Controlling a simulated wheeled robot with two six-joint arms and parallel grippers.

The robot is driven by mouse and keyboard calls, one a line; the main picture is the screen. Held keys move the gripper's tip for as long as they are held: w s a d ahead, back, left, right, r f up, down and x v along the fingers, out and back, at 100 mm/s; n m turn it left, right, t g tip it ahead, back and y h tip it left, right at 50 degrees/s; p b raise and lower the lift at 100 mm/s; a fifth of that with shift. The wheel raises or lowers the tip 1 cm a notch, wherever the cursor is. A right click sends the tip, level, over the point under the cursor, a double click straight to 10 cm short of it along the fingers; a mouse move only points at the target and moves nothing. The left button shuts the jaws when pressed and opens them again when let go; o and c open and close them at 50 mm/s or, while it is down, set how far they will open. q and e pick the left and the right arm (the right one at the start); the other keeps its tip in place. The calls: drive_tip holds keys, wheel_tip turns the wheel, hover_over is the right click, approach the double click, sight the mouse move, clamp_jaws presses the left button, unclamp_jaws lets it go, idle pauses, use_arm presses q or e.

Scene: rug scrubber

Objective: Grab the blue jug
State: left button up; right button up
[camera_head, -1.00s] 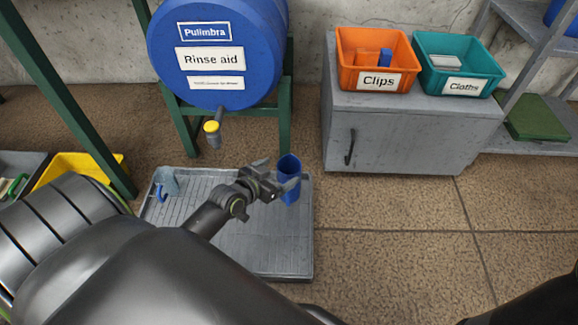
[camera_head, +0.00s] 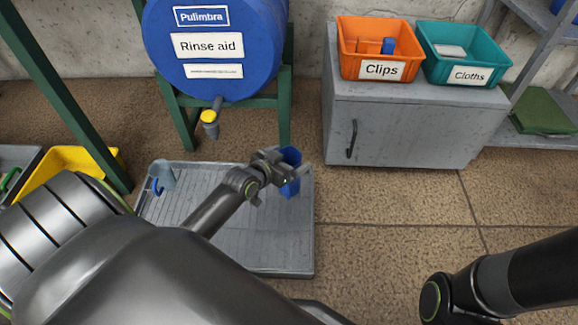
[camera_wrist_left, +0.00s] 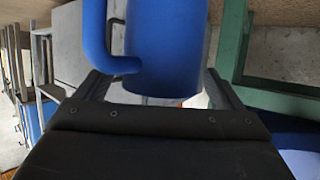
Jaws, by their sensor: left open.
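The blue jug (camera_head: 291,187) stands at the right back of the grey ribbed tray (camera_head: 230,245), partly hidden by my left gripper (camera_head: 284,176). In the left wrist view, the blue jug (camera_wrist_left: 167,45) fills the space between the two fingers of my left gripper (camera_wrist_left: 160,88). Its handle is on the left, close to the left finger. The gripper is open around the lower part of the jug, and I cannot tell whether either finger touches it. My right gripper is out of view; only my right arm shows at lower right.
A blue Rinse aid barrel (camera_head: 215,75) with a yellow-topped tap hangs over the tray on a green stand. A grey cabinet (camera_head: 410,130) stands right, with open floor in front.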

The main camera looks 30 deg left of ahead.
use_arm(q)
drive_tip(key=shift+b+x, duration=0.3)
drive_tip(key=shift+x, duration=0.6)
drive_tip(key=c, duration=1.3)
